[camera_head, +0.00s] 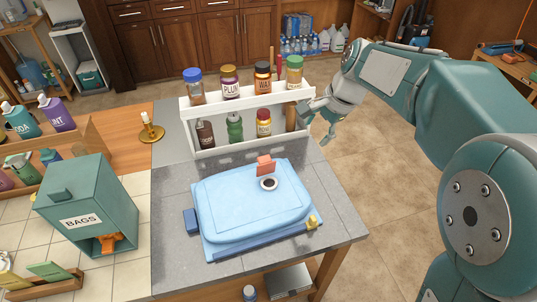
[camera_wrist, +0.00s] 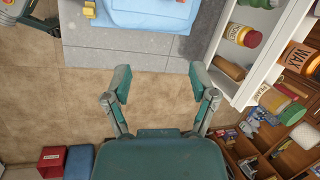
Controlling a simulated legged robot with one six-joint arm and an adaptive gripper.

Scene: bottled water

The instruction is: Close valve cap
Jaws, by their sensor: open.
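A light blue lidded container (camera_head: 235,210) lies on the grey stone counter top. On its lid is a round valve opening (camera_head: 269,184) with a white rim and a dark centre. An orange-red valve cap (camera_head: 265,165) stands raised just behind the opening, so the valve is uncovered. My gripper (camera_head: 322,118) is at the right of the white shelf, away from the container. In the wrist view my gripper (camera_wrist: 160,80) is open and empty, with both fingers spread above the floor. Only an edge of the container (camera_wrist: 150,17) shows there, at the top; the valve cannot be made out.
A white two-tier shelf (camera_head: 232,151) with several bottles and jars stands behind the container, close to my gripper. A teal BAGS box (camera_head: 87,205) stands to the left. A candle holder (camera_head: 150,131) stands on the wooden surface.

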